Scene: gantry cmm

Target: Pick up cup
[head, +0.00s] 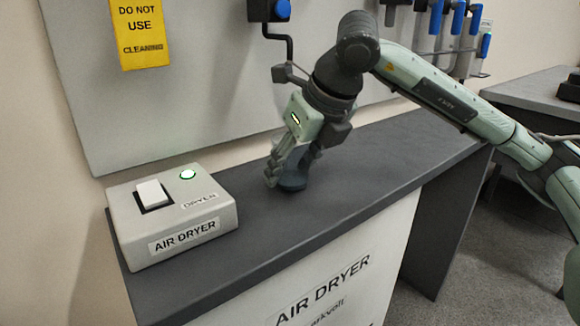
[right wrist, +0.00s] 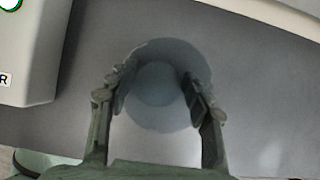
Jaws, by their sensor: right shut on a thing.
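A dark blue-grey cup (head: 293,182) stands on the dark counter top, partly hidden by my gripper in the head view. In the right wrist view the cup (right wrist: 157,80) is seen from above, with its round opening between the two fingers. My right gripper (head: 289,179) comes down from above, its fingers on either side of the cup. In the right wrist view the right gripper (right wrist: 157,95) is shut on the cup. I cannot tell whether the cup's base touches the counter. My left gripper is not in view.
The dark counter (head: 380,160) is clear to the right of the cup. A grey air dryer box (head: 170,235) with a white switch and a lit green button stands on its left end. A grey wall panel (head: 200,90) with a yellow sign (head: 139,33) rises behind.

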